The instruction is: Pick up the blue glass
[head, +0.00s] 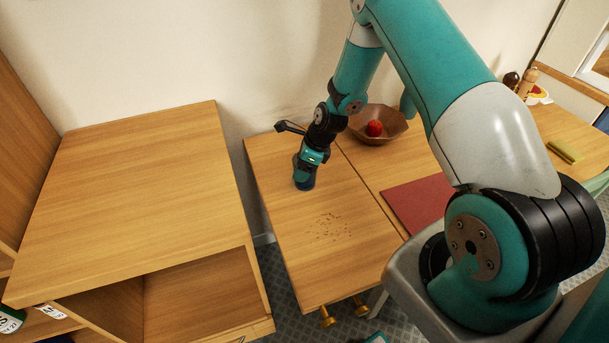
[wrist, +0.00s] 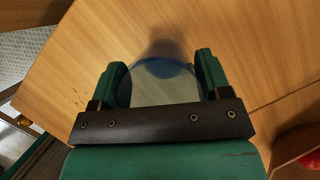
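The blue glass (head: 304,184) stands upright on the small wooden table, near its back; only its lower part shows under my gripper in the head view. My gripper (head: 305,172) points straight down over it. In the wrist view the see-through glass (wrist: 162,82) lies between the two green fingers of my gripper (wrist: 164,80). One finger is on each side, very close to its wall. I cannot tell whether the fingers press on the glass or leave a thin gap. The dark bar of the gripper hides the near part of the glass.
The small table (head: 285,225) has dark specks (head: 332,227) in front of the glass. To the right are a wooden bowl (head: 393,127) with a red apple (head: 375,128) and a red mat (head: 416,203). A wooden cabinet (head: 140,190) stands left, across a gap.

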